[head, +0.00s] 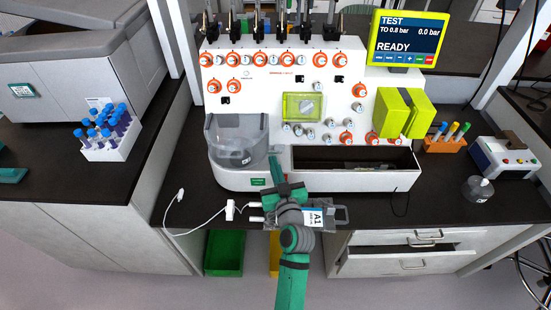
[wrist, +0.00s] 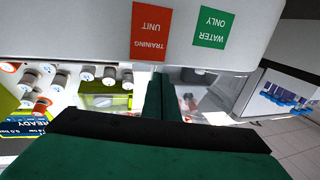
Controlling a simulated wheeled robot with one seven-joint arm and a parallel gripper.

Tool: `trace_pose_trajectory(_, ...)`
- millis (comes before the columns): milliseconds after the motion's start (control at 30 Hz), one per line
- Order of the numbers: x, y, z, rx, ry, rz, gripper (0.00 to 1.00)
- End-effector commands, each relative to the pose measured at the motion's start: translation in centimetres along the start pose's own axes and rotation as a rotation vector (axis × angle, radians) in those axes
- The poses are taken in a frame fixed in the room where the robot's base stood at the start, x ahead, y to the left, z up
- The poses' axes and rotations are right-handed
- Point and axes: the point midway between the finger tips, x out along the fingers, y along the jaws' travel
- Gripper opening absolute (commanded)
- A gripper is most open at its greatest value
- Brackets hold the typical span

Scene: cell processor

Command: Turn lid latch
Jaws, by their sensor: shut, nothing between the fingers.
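The white cell processor (head: 335,95) stands on the dark bench. At its lower left front is a clear rounded chamber (head: 236,140) with a dark hub inside; part of this clear chamber (wrist: 205,95) also shows in the wrist view. My green gripper (head: 275,160) reaches up from the front, its fingers just right of the chamber. In the wrist view my gripper (wrist: 160,85) has both fingers together with nothing between them. I cannot clearly make out a lid latch in either view; it may be behind my fingers. I cannot tell whether the fingertips touch the machine.
An open tray (head: 400,183) is right of my fingers. Knobs surround a lit green window (head: 304,106); a screen (head: 408,38) reads READY. A flat unit marked A1 (head: 332,214) lies below my wrist. A tube rack (head: 106,150) is far left, an orange rack (head: 446,145) right.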

Motion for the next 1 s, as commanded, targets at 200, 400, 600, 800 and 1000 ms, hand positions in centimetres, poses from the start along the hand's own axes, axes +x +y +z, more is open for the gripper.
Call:
trace_pose_trajectory(200,-4.3,-0.8,0.1,0.001,-0.001,0.006,0.00)
trace_pose_trajectory(400,-7.4,-1.8,0.0,0.000,-0.001,0.005,0.00)
trace_pose_trajectory(600,-9.1,-2.3,0.1,0.000,0.000,0.005,0.00)
trace_pose_trajectory(800,-9.6,-2.3,0.0,-0.001,0.001,0.008,0.00)
trace_pose_trajectory(1000,-9.6,-2.3,0.0,-0.001,0.001,0.008,0.00)
